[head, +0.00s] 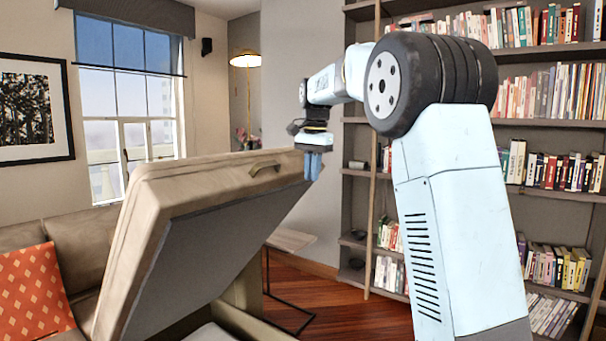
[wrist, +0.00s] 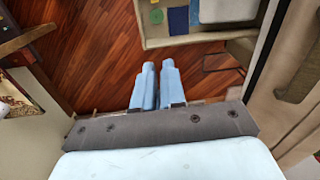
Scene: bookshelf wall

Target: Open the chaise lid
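The beige chaise lid (head: 190,195) is raised and tilted steeply, its underside facing right and down in the head view. A tan handle (head: 264,168) is on its upper edge. My gripper (head: 312,170) points down just right of that upper edge. In the wrist view, the lid (wrist: 302,60) runs along the right side, apart from my blue fingers (wrist: 158,85). The fingers are close together with only a thin gap and nothing between them. The chaise base (wrist: 155,42) shows at the top of the wrist view, its interior holding small coloured items.
Bookshelves (head: 550,120) fill the right side behind my arm. A small side table (head: 290,240) stands right of the lid. The sofa (head: 75,255) with an orange cushion (head: 32,295) is at left. Wooden floor (wrist: 95,60) is clear below my fingers.

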